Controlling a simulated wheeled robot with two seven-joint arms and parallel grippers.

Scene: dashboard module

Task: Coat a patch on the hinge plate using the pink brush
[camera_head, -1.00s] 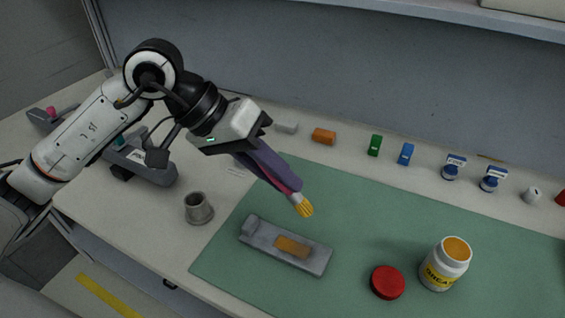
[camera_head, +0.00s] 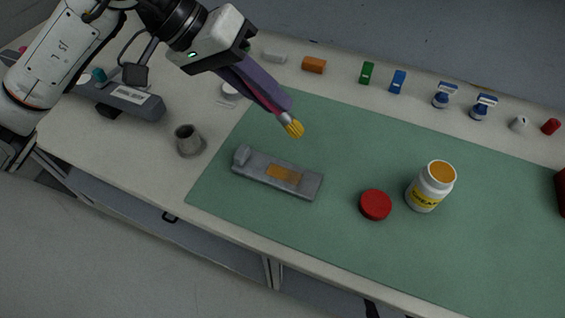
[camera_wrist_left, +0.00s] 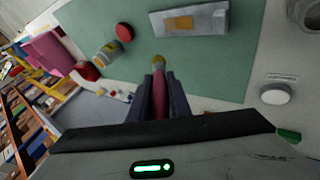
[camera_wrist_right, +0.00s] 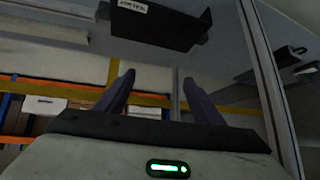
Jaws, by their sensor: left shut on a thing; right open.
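The grey hinge plate (camera_head: 256,176) lies on the green mat, with an orange-brown patch (camera_head: 284,174) on its face; it also shows in the left wrist view (camera_wrist_left: 215,22). My left gripper (camera_head: 281,103) is shut on the pink brush (camera_wrist_left: 159,92). The brush's yellow bristles (camera_head: 294,128) point down, above and beyond the plate and apart from it. An open white jar (camera_head: 424,195) with a yellow label and orange contents stands on the mat. Its red lid (camera_head: 375,205) lies beside it. My right gripper (camera_wrist_right: 160,92) is open and empty, seen only in its own wrist view, away from the mat.
A grey cup (camera_head: 188,141) stands left of the green mat (camera_head: 340,130). A grey holder (camera_head: 130,98) is at the left. Small blocks, including orange (camera_head: 314,65) and green (camera_head: 367,73), line the back. The mat's right front is clear.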

